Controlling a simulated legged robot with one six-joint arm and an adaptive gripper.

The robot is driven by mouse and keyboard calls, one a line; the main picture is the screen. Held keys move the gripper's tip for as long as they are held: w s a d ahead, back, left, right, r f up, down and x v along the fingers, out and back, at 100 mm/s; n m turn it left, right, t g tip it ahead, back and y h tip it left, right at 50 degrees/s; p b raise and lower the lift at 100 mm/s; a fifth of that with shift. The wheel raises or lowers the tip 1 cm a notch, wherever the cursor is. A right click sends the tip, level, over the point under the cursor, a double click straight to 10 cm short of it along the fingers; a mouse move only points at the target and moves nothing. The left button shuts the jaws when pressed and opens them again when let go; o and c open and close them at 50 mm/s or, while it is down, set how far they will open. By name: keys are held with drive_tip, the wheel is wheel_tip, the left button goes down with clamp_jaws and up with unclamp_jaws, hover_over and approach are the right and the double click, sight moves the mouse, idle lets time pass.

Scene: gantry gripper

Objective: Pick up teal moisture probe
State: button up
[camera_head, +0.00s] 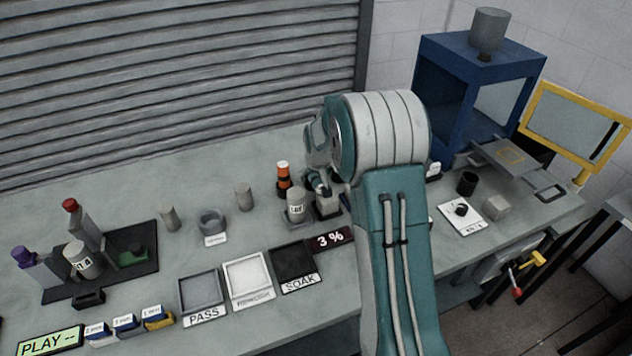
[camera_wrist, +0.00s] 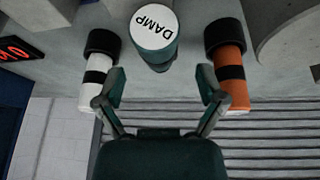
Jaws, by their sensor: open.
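A teal cylinder, which looks like the moisture probe (camera_wrist: 154,55), shows in the wrist view with a round white top marked DAMP. It stands between and just beyond the fingertips of my gripper (camera_wrist: 164,84). The fingers are spread, with nothing held between them. In the head view my gripper (camera_head: 320,180) is low over the bench, partly behind my arm. I cannot clearly make out the probe there.
An orange cylinder with black bands (camera_wrist: 230,72) stands close by the right finger, and a white one (camera_wrist: 97,78) by the left. A grey labelled canister (camera_head: 296,207) stands nearby. Shallow trays (camera_head: 247,303) line the bench front; a blue frame (camera_head: 437,115) stands right.

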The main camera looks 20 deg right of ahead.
sight(316, 177)
drive_tip(key=x, duration=0.4)
drive_tip(key=shift+a, duration=0.1)
drive_tip(key=shift+w+d+f, duration=0.2)
drive_tip(key=shift+d+f, duration=0.05)
drive_tip(key=shift+f, duration=0.05)
drive_tip(key=shift+a, duration=0.15)
clamp_jaws()
